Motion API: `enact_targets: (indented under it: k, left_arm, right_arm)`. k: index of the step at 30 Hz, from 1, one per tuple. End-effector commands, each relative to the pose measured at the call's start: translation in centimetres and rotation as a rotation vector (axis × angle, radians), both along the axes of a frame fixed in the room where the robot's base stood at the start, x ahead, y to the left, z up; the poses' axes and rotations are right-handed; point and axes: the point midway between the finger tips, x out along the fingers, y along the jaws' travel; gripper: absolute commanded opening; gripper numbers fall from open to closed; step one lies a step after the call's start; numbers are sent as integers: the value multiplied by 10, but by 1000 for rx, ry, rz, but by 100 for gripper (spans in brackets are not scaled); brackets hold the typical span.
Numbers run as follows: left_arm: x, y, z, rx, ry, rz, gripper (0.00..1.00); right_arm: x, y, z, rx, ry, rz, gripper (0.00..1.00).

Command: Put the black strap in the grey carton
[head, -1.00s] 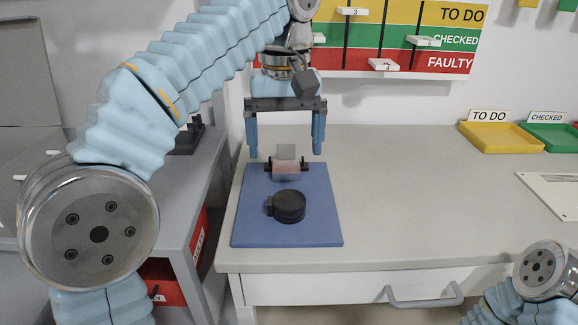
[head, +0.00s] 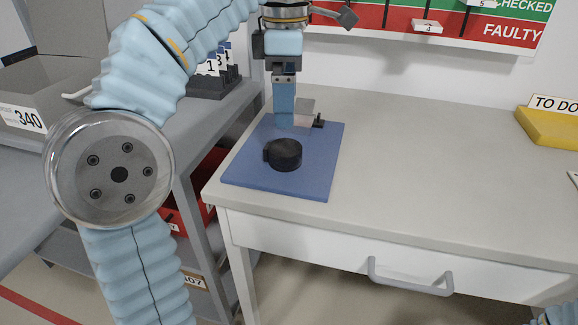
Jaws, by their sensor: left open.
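The black strap (head: 286,154) lies as a round coil on the blue mat (head: 240,177), near the front of the table. My left gripper (head: 284,118) points down just behind the strap, over the back of the mat. It is seen edge-on, so its fingers overlap; it is open and appears apart from the strap. A grey carton (head: 37,122) with a label reading 340 stands at the left on the grey bench, partly hidden by my left arm. My right gripper is out of view; only a bit of my right arm shows at the bottom right corner.
A small pale block with black ends (head: 318,122) sits at the back of the mat, partly behind my left gripper. A black rack (head: 215,83) stands on the grey bench. A yellow tray (head: 552,127) is at the far right. The table's middle is clear.

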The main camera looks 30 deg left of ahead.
Motion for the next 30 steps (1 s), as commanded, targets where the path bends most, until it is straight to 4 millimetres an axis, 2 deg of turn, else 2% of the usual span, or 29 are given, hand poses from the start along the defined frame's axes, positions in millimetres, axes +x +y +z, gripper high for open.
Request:
enact_targets:
  k: [1,3,11,19,28,29,30]
  left_arm:
    - [-1,0,-19,0,3,-2,94]
    - [-1,0,-31,0,3,-3,94]
    - [-1,0,-53,0,1,-3,94]
    - [-1,3,-94,1,3,-4,94]
    - [-1,3,-101,0,0,-4,94]
    - [-1,3,-101,0,0,-4,92]
    - [-1,3,-101,0,0,-4,86]
  right_arm:
    - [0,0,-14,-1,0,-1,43]
    - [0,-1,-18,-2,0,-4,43]
    - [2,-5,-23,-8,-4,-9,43]
    - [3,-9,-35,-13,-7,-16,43]
    - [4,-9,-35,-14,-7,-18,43]
    - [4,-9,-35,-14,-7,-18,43]
    - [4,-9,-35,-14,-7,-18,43]
